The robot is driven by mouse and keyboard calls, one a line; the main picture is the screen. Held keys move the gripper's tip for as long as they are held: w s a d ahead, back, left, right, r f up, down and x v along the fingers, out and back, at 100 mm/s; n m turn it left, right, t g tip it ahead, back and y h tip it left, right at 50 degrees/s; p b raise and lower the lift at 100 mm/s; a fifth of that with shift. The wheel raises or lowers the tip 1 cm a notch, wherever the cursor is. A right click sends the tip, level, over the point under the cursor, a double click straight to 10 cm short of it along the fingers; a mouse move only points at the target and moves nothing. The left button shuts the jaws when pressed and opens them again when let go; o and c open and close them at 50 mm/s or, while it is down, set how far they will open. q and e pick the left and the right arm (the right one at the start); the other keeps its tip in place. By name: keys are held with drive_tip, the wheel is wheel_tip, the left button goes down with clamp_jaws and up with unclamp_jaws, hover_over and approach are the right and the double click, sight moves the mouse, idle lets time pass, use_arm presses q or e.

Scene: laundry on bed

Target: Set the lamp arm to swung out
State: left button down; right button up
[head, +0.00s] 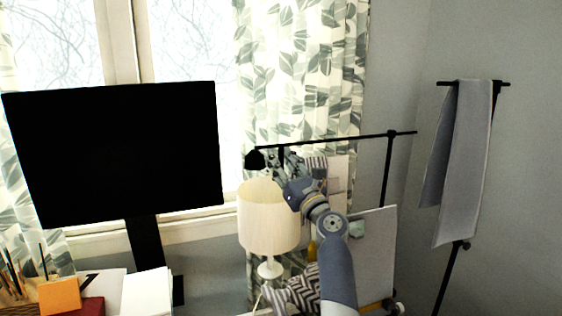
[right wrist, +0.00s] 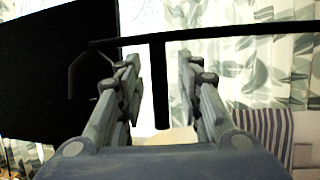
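The black lamp arm (head: 340,140) is a thin horizontal bar reaching left from a dark upright post (head: 387,175), with a small black shade (head: 255,159) at its left end. A short black stem hangs below the bar. My right gripper (head: 287,158) is just under the bar, near the shade end. In the right wrist view, the lamp arm (right wrist: 220,33) crosses above my fingers, and the stem (right wrist: 159,85) hangs between them with gaps on both sides. The right gripper (right wrist: 160,75) is open. My left gripper is out of view.
A cream table lamp (head: 267,218) stands close below my right gripper. A large black screen (head: 115,150) is at the left. A grey cloth (head: 465,160) hangs on a stand at the right. Striped fabric (right wrist: 262,130) and a curtain (head: 300,70) are behind the arm.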

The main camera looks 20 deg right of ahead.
drive_tip(key=shift+c, duration=0.9)
drive_tip(key=shift+s, duration=0.1)
clamp_jaws()
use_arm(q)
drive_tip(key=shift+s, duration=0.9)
use_arm(e)
drive_tip(key=shift+s, duration=0.1)
